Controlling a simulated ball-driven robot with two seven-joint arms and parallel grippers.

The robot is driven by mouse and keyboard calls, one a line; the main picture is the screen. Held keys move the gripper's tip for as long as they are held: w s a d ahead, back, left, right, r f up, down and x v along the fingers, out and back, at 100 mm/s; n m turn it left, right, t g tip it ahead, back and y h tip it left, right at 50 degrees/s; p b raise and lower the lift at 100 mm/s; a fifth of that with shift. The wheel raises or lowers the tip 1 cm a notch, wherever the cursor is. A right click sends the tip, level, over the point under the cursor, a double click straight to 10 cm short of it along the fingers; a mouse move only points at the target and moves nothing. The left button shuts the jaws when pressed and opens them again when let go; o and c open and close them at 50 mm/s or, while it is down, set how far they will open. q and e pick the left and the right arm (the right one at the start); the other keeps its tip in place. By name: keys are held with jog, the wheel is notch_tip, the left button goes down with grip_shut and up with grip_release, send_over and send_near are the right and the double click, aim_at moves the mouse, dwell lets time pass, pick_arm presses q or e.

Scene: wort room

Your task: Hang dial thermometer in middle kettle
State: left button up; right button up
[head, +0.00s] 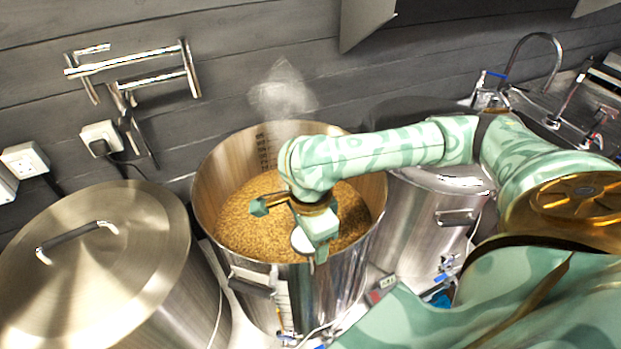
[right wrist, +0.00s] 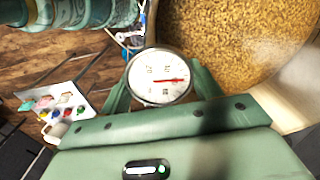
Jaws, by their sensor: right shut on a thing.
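The middle kettle (head: 352,283) is an open steel pot holding golden grain (head: 235,222); the grain also shows in the right wrist view (right wrist: 225,40). My right gripper (head: 288,232) is over the near part of its opening, close to the front rim. It is shut on the dial thermometer (head: 302,240). In the right wrist view, the thermometer's round white face with a red needle (right wrist: 159,77) sits between the two green fingers (right wrist: 160,84), facing the camera. Its stem is hidden, and I cannot tell whether it touches the rim. My left gripper is not in view.
A lidded kettle (head: 110,258) stands at the left, and another steel kettle (head: 437,215) stands at the right, partly behind my arm. Steam (head: 283,92) rises behind the middle kettle. A pot-filler pipe (head: 130,65) is on the wall. A white tray (right wrist: 58,108) lies below.

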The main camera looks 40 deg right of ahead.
jog(key=shift+f+p, duration=0.2)
jog(key=shift+p, duration=0.1)
jog(key=o, duration=1.1)
jog(key=shift+o, duration=0.5)
jog(key=shift+r+p, duration=5)
jog(key=shift+p, duration=1.2)
